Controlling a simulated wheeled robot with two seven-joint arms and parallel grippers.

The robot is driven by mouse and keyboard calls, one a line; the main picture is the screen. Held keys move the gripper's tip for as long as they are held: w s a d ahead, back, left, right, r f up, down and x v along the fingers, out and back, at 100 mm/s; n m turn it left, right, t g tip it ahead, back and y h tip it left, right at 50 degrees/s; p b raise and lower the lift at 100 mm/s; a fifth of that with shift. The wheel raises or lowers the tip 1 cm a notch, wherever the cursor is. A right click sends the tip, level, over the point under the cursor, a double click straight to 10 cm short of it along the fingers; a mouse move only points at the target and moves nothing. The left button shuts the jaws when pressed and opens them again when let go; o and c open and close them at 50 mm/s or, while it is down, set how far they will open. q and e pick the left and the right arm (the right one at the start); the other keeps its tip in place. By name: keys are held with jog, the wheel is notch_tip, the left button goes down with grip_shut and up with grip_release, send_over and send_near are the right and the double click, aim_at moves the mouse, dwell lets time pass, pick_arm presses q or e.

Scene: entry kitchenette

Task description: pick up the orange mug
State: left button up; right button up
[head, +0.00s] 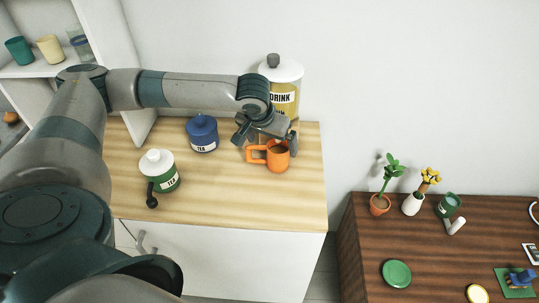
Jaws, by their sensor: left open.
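The orange mug (278,161) stands upright on the light wooden counter, near its right end. Its square-looking handle points left, and its inside looks brown. My left gripper (266,139) reaches in from above and behind the mug, pointing down. Its jaws are open, with one finger left of the mug near the handle and the other by the right of the rim. It partly covers the mug's back rim, and I cannot tell whether it touches the mug. My right gripper is not in view.
A drink dispenser (284,93) stands close behind the gripper. A blue tea canister (202,137) and a green one (163,176) stand to the left. The counter (235,205) is clear in front. A lower dark table (440,258) at right holds plants and a green mug (448,204).

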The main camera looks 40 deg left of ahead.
pick_arm(q)
jog(key=shift+w+f, duration=0.1)
jog(key=shift+f, duration=0.2)
grip_shut()
dwell(0.5)
